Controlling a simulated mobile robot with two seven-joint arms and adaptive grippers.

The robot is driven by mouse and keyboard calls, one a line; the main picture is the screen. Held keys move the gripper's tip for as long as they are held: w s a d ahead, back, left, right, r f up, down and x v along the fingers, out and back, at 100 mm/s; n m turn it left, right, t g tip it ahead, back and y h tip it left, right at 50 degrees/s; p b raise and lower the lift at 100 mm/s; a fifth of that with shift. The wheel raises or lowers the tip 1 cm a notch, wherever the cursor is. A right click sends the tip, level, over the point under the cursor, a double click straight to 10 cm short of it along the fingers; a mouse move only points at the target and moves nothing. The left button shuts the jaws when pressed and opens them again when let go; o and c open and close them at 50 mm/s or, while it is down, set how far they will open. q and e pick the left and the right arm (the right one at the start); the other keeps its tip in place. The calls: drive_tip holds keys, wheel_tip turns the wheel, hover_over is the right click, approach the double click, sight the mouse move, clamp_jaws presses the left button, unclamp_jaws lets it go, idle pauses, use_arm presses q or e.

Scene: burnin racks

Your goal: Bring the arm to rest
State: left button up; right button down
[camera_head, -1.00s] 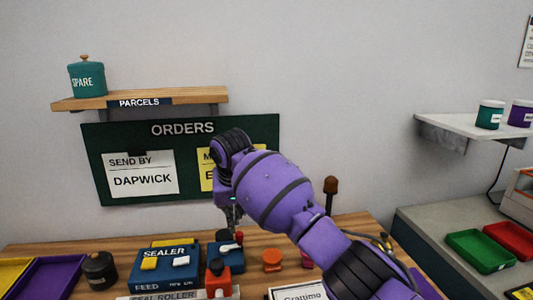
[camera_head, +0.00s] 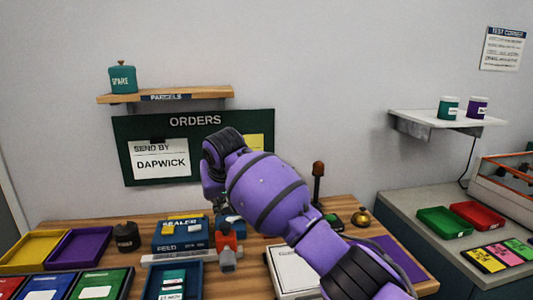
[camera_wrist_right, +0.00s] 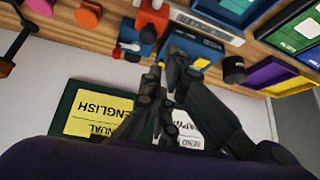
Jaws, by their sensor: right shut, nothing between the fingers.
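My right arm (camera_head: 265,190) is purple and reaches in from the lower right of the head view, over the wooden bench. Its gripper is mostly hidden there behind the wrist. In the right wrist view my right gripper (camera_wrist_right: 168,75) shows with its dark fingers together and nothing between them. It appears in front of the blue sealer (camera_wrist_right: 195,42) and near a red-orange bottle-like item (camera_wrist_right: 152,20), apart from both as far as I can tell. My left gripper is not in view.
The bench holds the sealer (camera_head: 181,232), a dark jar (camera_head: 126,237), yellow (camera_head: 30,250) and purple trays, and a brown-topped post (camera_head: 317,182). The orders board (camera_head: 130,180) hangs behind, under the parcels shelf (camera_head: 165,95). A side counter (camera_head: 400,210) at right carries green and red trays.

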wheel_tip(320, 180, down, 9)
drive_tip(key=s+d+n+t+y+p, duration=0.2)
drive_tip(key=t+y, duration=0.2)
drive_tip(key=t, duration=0.1)
drive_tip(key=s+d+f+m+t+h+p, duration=0.1)
drive_tip(key=s+d+f+m, duration=0.1)
drive_tip(key=s+d+f, duration=1.15)
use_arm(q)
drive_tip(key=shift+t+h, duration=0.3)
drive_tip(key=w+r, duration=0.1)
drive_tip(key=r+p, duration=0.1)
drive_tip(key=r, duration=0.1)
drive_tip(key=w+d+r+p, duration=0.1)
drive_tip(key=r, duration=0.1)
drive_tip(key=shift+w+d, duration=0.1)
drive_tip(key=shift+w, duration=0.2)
use_arm(e)
drive_tip(key=s+d+f+m+g+h, duration=0.1)
drive_tip(key=s+d+f, duration=0.4)
drive_tip(key=s, duration=0.7)
drive_tip(key=s+d+f+m+g+h, duration=0.1)
drive_tip(key=s+d+f, duration=0.4)
drive_tip(key=s, duration=0.8)
drive_tip(key=s+d+f+m+g+h, duration=0.1)
drive_tip(key=s+d+f+h, duration=0.2)
drive_tip(key=s, duration=1)
drive_tip(key=d+f, duration=0.3)
drive_tip(key=d, duration=0.1)
drive_tip(key=shift+m+g, duration=0.3)
drive_tip(key=shift+g, duration=0.1)
